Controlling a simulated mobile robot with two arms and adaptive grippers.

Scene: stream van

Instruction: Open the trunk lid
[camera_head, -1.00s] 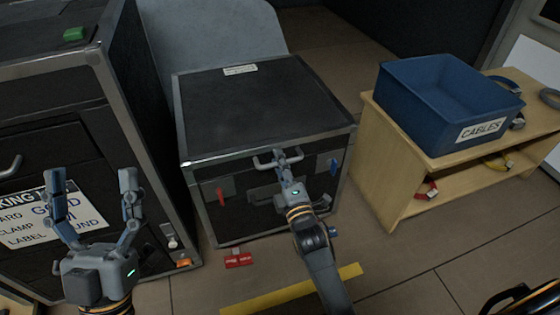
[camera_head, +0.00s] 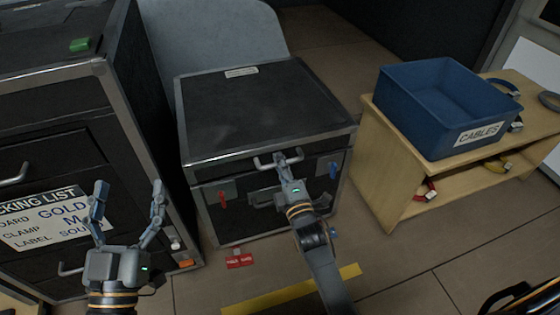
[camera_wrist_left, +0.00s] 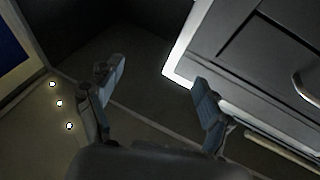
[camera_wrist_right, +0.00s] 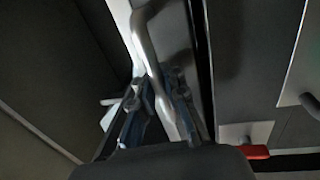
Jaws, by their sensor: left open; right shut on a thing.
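The trunk is a black case (camera_head: 232,222) with grey metal edges, standing on the floor in the middle of the head view. Its flat lid (camera_head: 258,105) looks level, with a metal bar handle (camera_head: 260,164) on the front edge. My right gripper (camera_head: 288,158) is shut on this handle. In the right wrist view the handle (camera_wrist_right: 150,50) runs between the fingers, and a dark line shows beside the metal rim. I cannot tell whether the lid is slightly raised. My left gripper (camera_head: 128,188) is open and empty, in front of the tall black cabinet.
The tall black cabinet (camera_head: 60,150) stands left of the trunk. A wooden bench (camera_head: 388,180) with a blue cables bin (camera_head: 405,115) stands to the right. A red latch (camera_head: 222,199) and a blue latch (camera_head: 333,170) are on the trunk front. A red tag (camera_head: 240,262) lies on the floor.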

